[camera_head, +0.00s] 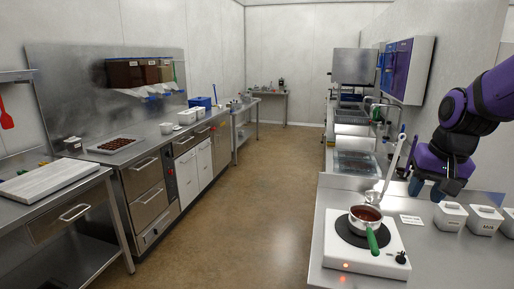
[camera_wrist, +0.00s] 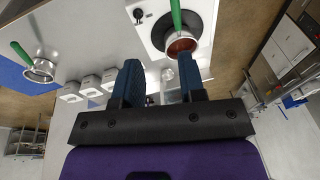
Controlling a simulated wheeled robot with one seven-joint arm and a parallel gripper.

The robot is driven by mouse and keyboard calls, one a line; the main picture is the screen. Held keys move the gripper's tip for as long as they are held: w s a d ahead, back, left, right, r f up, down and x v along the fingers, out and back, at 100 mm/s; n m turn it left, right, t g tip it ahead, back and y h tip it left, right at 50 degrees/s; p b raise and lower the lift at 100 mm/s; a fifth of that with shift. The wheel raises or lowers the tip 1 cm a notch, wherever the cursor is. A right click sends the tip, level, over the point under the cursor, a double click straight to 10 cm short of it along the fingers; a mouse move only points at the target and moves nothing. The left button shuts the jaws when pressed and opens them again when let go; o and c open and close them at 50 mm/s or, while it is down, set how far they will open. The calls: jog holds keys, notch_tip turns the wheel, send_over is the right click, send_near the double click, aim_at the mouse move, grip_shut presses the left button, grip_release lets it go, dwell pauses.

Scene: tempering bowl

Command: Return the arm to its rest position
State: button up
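My gripper (camera_head: 428,188) is at the end of my purple arm, raised over the right-hand steel counter. In the wrist view my gripper (camera_wrist: 160,80) shows two blue fingers standing apart with nothing held between them. In the head view a small pot (camera_head: 366,215) with reddish-brown contents and a green handle sits on a white hot plate (camera_head: 340,257), left of and below my gripper. The pot also shows in the wrist view (camera_wrist: 181,44), beyond the right finger.
A second green-handled pan (camera_wrist: 42,68) shows in the wrist view. The left counter holds a chocolate tray (camera_head: 115,145) and a pale board (camera_head: 48,180). The floor aisle (camera_head: 245,200) is clear.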

jog(key=s+a+r+n+t, duration=0.1)
jog(key=s+a+r+n, duration=0.1)
jog(key=s, duration=0.6)
jog(key=s+a+r+n+t, duration=0.1)
jog(key=s+a+r+n, duration=0.1)
jog(key=s+r, duration=0.3)
jog(key=s+a, duration=0.1)
jog(key=s, duration=0.2)
jog(key=shift+s+t, duration=0.3)
jog(key=shift+s, duration=0.05)
dwell(2.0)
